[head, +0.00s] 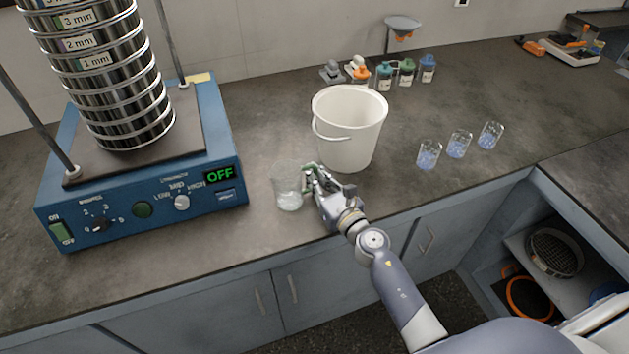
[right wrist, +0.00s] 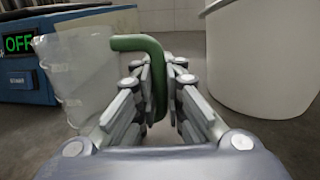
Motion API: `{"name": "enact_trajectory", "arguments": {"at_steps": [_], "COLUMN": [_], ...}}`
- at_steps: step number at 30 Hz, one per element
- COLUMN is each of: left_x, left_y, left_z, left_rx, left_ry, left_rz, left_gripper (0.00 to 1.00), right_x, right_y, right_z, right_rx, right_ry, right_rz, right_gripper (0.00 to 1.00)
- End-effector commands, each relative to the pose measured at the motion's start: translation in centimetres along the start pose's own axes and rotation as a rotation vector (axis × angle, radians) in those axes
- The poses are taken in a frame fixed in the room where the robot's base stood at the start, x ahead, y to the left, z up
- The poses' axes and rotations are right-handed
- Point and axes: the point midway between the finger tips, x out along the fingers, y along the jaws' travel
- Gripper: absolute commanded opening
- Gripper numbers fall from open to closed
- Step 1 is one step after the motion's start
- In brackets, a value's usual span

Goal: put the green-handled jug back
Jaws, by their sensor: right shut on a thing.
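The green-handled jug (head: 288,188) is clear and stands upright at the counter's front, between the blue shaker and the white bucket. Its clear body shows at the left of the right wrist view (right wrist: 75,75). My right gripper (head: 312,180) is shut on its green handle (right wrist: 158,75), with the fingers on both sides of the handle. Whether the jug's base touches the counter I cannot tell. My left gripper is not in view.
The blue sieve shaker (head: 150,190) with its sieve stack (head: 105,75) stands left and reads OFF. The white bucket (head: 350,125) is close behind my right gripper. Several beakers, including one (head: 428,155), stand right. Small bottles (head: 405,72) stand at the wall. The counter front (head: 285,235) is clear.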

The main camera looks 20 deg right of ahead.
Motion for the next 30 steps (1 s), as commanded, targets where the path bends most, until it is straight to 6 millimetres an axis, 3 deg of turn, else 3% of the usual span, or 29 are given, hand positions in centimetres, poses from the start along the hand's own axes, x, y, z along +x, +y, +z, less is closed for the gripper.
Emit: {"name": "enact_trajectory", "arguments": {"at_steps": [11,12,14,27,30], "left_x": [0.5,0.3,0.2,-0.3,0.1], "left_y": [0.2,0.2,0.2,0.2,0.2], "left_z": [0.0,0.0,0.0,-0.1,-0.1], "left_rx": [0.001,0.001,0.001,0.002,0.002], "left_ry": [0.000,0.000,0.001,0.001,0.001], "left_rz": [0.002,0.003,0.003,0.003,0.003], "left_gripper": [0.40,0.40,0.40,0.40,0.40], "right_x": [0.0,0.0,0.0,0.0,-1.3], "right_y": [0.0,0.0,0.0,0.0,0.0], "right_z": [-0.4,-0.2,-0.2,0.3,-0.1], "right_rx": [-0.001,-0.001,-0.001,-0.001,-0.002], "right_ry": [-0.002,-0.001,-0.001,-0.001,0.002], "right_rz": [0.000,0.000,0.000,0.000,0.000], "right_gripper": [0.00,0.16,0.30,0.30,0.30]}}
